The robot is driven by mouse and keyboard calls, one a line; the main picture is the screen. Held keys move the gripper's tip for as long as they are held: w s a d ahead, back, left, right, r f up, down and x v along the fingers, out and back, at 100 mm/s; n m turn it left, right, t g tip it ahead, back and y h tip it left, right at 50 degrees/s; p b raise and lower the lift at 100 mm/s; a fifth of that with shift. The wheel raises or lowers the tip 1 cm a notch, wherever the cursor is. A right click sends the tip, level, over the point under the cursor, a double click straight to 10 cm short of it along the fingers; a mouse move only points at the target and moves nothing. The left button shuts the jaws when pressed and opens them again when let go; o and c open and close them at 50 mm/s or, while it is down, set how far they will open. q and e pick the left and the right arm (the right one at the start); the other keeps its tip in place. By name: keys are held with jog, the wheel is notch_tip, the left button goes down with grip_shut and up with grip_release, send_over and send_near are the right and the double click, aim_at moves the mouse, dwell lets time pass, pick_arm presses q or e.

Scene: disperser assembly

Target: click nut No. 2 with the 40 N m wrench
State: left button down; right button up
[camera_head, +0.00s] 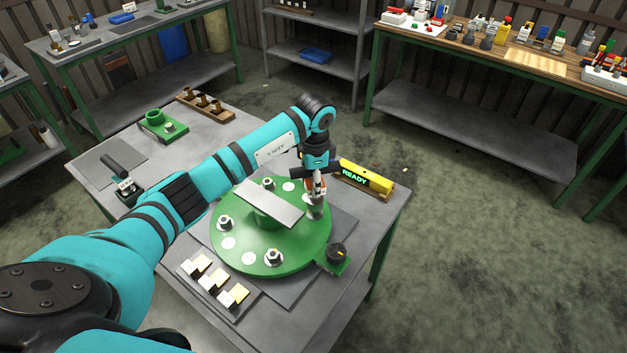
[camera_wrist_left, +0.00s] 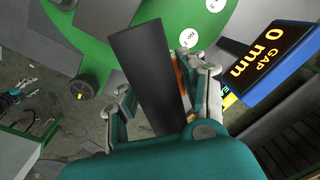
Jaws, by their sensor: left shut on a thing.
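My left gripper (camera_head: 316,188) points down at the right side of the green round flange (camera_head: 250,255). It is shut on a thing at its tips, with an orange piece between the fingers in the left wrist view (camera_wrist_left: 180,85). A dark tapered bar (camera_wrist_left: 145,65), seemingly the wrench, runs from the fingers over the flange. The nut under the gripper is mostly hidden. Other nuts show at the left (camera_head: 225,223) and front (camera_head: 273,257). My right gripper (camera_wrist_left: 20,95) shows small in the left wrist view, its fingers apart.
A yellow box (camera_head: 366,178) reading READY stands behind the flange. A display (camera_wrist_left: 270,55) reads GAP 0 mm. A black knob on a green base (camera_head: 336,255) sits at the front right. A tray of blocks (camera_head: 222,292) lies in front. A dark-handled tool (camera_head: 118,170) stands left.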

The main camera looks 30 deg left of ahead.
pick_arm(q)
jog(key=shift+f, duration=0.2)
jog(key=shift+f+b, duration=1.05)
jog(key=shift+f, duration=0.35)
jog(key=m, duration=0.3)
jog(key=shift+w+a+r, duration=0.1)
jog(key=m, duration=0.4)
jog(key=shift+w+h, duration=0.1)
jog(key=shift+h, duration=0.2)
jog(key=m, duration=0.4)
jog(key=shift+a, duration=0.1)
jog(key=shift+w+m, duration=0.15)
jog(key=shift+m, duration=1.85)
jog(key=shift+n, duration=0.3)
